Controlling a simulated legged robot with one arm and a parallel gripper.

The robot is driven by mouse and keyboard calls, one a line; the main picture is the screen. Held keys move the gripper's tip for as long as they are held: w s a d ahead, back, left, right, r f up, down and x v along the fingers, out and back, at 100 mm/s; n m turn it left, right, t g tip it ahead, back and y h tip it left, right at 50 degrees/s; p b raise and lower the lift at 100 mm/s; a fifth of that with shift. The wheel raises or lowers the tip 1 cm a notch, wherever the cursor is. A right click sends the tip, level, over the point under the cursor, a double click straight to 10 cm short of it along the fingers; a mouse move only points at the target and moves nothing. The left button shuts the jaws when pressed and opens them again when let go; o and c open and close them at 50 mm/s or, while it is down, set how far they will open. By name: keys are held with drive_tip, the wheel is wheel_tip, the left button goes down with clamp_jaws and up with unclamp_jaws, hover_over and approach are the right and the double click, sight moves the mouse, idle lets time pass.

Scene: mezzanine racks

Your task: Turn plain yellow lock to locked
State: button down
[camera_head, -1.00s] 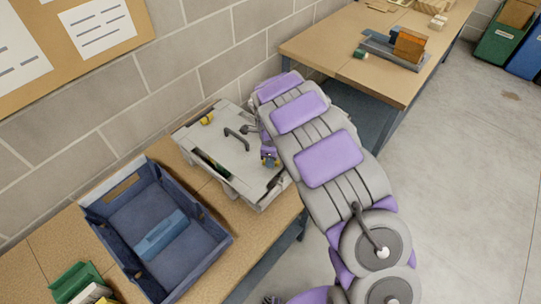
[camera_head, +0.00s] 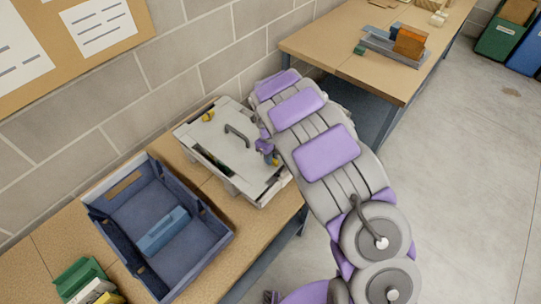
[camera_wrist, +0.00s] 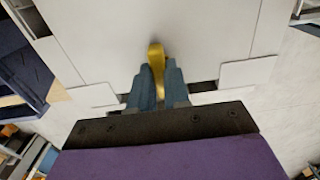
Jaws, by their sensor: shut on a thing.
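A light grey case (camera_head: 219,149) with a dark handle (camera_head: 237,133) lies on the wooden bench. A yellow lock (camera_head: 275,160) is on its right part, at my gripper (camera_head: 267,153), and is partly hidden by it in the head view. In the wrist view the same yellow lock (camera_wrist: 156,58) is a rounded lever on the pale lid (camera_wrist: 210,40). My gripper (camera_wrist: 157,88) has its two blue-grey fingers shut on it, one on each side. A second yellow piece (camera_head: 208,116) shows at the case's upper left corner.
A blue open crate (camera_head: 205,225) with a lighter blue block (camera_head: 163,231) stands left of the case. Green and white items (camera_head: 85,284) lie at the lower left. The wall is close behind. Another bench (camera_head: 370,50) is at upper right; open floor (camera_head: 465,170) lies right.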

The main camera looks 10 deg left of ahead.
idle(0.3)
drive_tip(key=c, duration=1.1)
unclamp_jaws()
drive_tip(key=shift+r, duration=0.1)
wheel_tip(320, 180, up, 17)
drive_tip(key=shift+r+p, duration=0.1)
drive_tip(key=shift+p, duration=0.6)
